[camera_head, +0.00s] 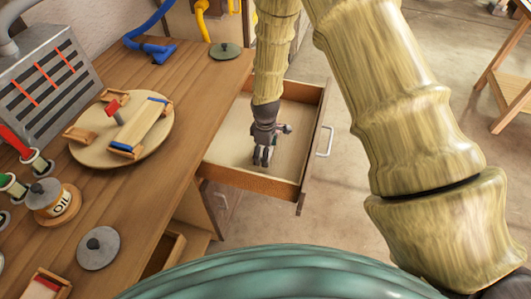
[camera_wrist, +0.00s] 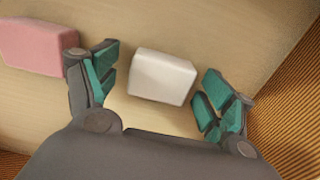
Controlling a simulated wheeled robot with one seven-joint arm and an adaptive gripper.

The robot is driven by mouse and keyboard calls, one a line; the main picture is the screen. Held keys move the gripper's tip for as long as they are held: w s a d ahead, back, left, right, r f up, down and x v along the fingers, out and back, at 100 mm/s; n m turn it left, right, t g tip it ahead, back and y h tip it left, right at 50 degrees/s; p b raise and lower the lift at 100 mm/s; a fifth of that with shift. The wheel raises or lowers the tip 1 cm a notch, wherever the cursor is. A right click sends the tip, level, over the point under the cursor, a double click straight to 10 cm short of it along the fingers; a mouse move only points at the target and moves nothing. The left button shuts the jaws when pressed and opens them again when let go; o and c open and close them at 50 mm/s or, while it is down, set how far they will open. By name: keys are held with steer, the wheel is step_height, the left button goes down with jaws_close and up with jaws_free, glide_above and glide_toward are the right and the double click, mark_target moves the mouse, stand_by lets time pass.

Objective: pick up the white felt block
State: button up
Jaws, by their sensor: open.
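The white felt block (camera_wrist: 162,77) lies on the pale drawer floor in the wrist view. My gripper (camera_wrist: 153,90) is open, with one green-padded finger on each side of the block. The left finger is close to the block and the right finger is close to its right end; I cannot tell whether either touches. In the head view my gripper (camera_head: 262,157) points down into the open drawer (camera_head: 228,178), and the white block cannot be made out there.
A pink block (camera_wrist: 38,47) lies just left of the left finger. The drawer's ribbed side shows at the right in the wrist view. The wooden workbench (camera_head: 150,190) beside the drawer holds a round board (camera_head: 85,155), an oil tin (camera_head: 55,203) and grey lids (camera_head: 98,248).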

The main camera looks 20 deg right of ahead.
steer(key=c, duration=1)
steer(key=shift+r+b, duration=0.8)
steer(key=shift+r, duration=4.15)
